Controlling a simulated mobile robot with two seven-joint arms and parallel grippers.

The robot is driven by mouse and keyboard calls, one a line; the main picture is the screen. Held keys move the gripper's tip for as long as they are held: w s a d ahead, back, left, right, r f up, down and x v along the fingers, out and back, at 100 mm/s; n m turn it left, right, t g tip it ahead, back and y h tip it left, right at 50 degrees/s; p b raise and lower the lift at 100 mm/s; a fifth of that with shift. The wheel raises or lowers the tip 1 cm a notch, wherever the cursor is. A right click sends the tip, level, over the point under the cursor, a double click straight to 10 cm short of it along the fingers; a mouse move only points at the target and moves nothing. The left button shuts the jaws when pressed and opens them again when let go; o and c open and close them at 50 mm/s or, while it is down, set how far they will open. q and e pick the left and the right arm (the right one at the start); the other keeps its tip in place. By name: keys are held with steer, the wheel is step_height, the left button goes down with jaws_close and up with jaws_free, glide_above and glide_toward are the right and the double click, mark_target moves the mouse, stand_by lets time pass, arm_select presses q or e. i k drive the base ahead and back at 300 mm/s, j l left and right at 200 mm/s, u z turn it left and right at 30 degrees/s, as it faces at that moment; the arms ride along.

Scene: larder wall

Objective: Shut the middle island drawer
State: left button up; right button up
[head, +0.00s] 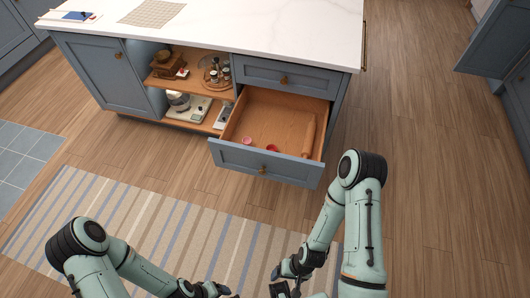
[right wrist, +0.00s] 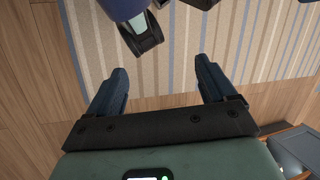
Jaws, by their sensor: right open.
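The middle island drawer (head: 235,157) is pulled well out in the head view, below a shut top drawer (head: 290,77). Its blue-grey front has a small brass knob (head: 263,170). Inside lie a wooden rolling pin (head: 309,135) and two small reddish items (head: 272,148). My right gripper (head: 285,288) is low in the head view, apart from the drawer and on the near side of it. The right wrist view shows its jaws (right wrist: 160,88) open and empty above the rug. My left gripper (head: 218,290) is at the bottom edge, partly cut off; its jaws are unclear.
The island's white countertop (head: 250,28) holds a woven mat (head: 152,13). Left of the drawer, open shelves (head: 195,82) carry a grinder, jars and a scale. A striped rug (head: 130,220) lies in front. Wooden floor (head: 430,150) is clear at right.

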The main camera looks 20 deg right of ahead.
mark_target(280, 118)
steer(key=i+j+z, duration=0.5)
steer(key=l+z, duration=0.1)
steer(key=z, duration=1.05)
